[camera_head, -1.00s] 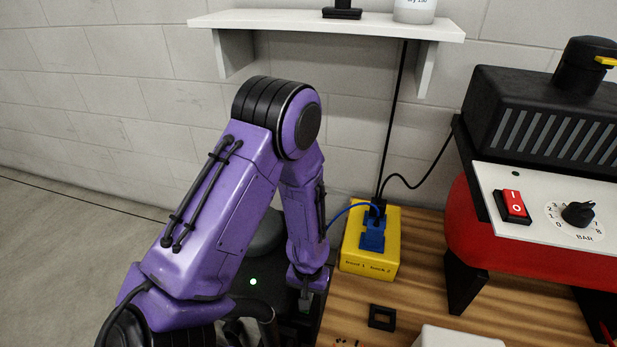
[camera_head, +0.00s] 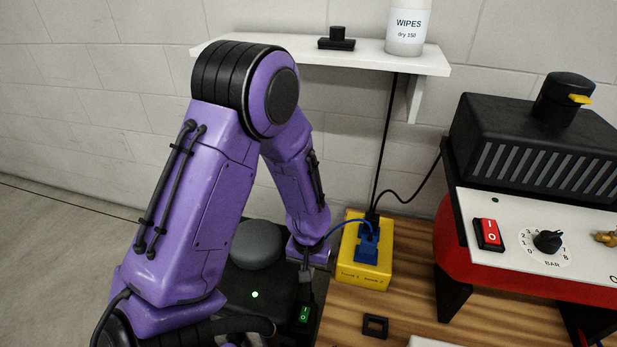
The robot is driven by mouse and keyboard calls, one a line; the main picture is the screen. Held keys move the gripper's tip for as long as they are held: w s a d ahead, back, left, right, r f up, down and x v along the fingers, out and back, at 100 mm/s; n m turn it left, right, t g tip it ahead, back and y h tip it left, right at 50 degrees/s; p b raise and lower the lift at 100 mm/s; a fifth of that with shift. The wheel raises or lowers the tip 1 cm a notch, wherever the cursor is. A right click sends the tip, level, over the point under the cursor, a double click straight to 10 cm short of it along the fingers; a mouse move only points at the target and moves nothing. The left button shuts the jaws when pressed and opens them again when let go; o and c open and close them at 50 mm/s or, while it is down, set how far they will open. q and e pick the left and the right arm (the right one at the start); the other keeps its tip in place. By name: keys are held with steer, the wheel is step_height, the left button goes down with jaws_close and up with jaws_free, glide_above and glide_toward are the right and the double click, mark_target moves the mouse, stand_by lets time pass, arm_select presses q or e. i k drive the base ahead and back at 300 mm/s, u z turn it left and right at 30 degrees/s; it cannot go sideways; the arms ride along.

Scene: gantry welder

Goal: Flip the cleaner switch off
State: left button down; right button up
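A black unit (camera_head: 272,286) with a lit green light (camera_head: 254,295) and a round grey top (camera_head: 257,244) stands left of the wooden bench. A small green rocker switch (camera_head: 304,314) marked 1 and 0 is on its right part; I take this for the cleaner switch. My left gripper (camera_head: 306,292) points down just above and behind the green switch, at the end of the purple arm. Its fingers are small and dark, so I cannot tell whether they touch the switch or are open. My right gripper is not in view.
A yellow socket box (camera_head: 364,272) with blue plug and cables stands close right of my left wrist. A red machine (camera_head: 450,245) with a red rocker switch (camera_head: 488,234) and a dial stands farther right. A white shelf (camera_head: 400,62) is above. A black square frame (camera_head: 375,326) lies on the bench.

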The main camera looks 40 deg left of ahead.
mark_target(303, 316)
steer(key=k, duration=1)
